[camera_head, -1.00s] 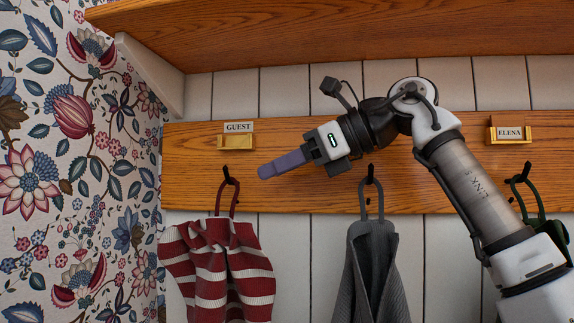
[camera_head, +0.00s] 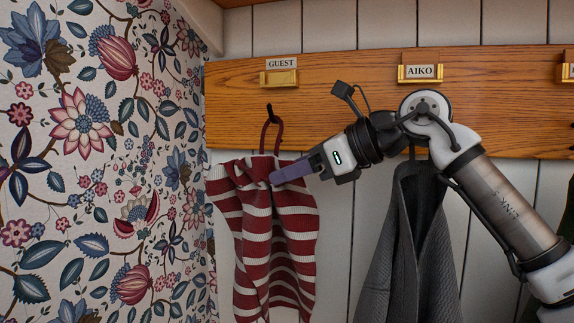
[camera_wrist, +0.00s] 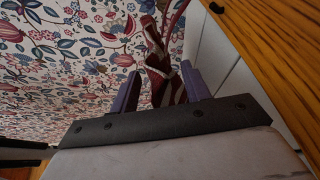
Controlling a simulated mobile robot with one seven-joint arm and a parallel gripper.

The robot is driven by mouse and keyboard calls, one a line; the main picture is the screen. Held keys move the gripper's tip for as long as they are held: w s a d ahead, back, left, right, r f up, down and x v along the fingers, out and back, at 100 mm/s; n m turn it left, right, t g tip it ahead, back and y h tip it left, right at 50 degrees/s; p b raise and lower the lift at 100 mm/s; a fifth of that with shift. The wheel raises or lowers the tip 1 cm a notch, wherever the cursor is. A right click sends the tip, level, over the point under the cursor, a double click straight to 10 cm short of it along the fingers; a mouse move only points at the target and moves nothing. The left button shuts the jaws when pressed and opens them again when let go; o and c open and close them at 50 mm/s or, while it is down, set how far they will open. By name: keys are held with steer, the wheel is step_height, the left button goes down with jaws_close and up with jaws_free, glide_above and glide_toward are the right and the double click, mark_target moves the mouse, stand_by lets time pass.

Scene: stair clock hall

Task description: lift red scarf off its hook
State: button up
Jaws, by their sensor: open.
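The red scarf (camera_head: 268,230) has cream stripes and hangs by a dark red loop (camera_head: 279,136) from a black hook (camera_head: 270,112) under the GUEST label. My gripper (camera_head: 274,178) is at the right upper part of the scarf, a little below the loop, pointing left. Its fingertips overlap the scarf in the head view. In the wrist view my gripper (camera_wrist: 157,72) has its two purple fingers apart, with the scarf (camera_wrist: 158,68) showing in the gap between them. I cannot tell whether the fingers touch the cloth. The lower scarf is hidden there by the gripper body.
A grey garment (camera_head: 410,245) hangs to the right under the AIKO label (camera_head: 420,72), behind my arm. The wooden hook board (camera_head: 340,85) runs along the white panelled wall. Floral wallpaper (camera_head: 100,170) covers the side wall at left, close to the scarf.

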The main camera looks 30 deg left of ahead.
mark_target(280, 153)
steer(key=shift+a+f, duration=0.3)
steer(key=shift+a, duration=0.35)
steer(key=shift+c, duration=0.5)
jaws_close()
steer(key=shift+r, duration=1.75)
steer(key=shift+s, duration=0.1)
steer(key=shift+s+d+b, duration=0.3)
steer(key=shift+s+b, duration=0.1)
steer(key=shift+s, duration=0.55)
steer(key=shift+s+d+b, duration=0.25)
steer(key=shift+s+b, duration=0.15)
steer(key=shift+s, duration=0.5)
steer(key=shift+s+d+b, duration=0.2)
steer(key=shift+s+b, duration=0.05)
steer(key=shift+s, duration=0.5)
steer(key=shift+s+d+b, duration=0.15)
steer(key=shift+s+b, duration=0.15)
steer(key=shift+s, duration=0.4)
steer(key=shift+s+d+b, duration=0.2)
steer(key=shift+s+b, duration=0.05)
steer(key=shift+s, duration=0.5)
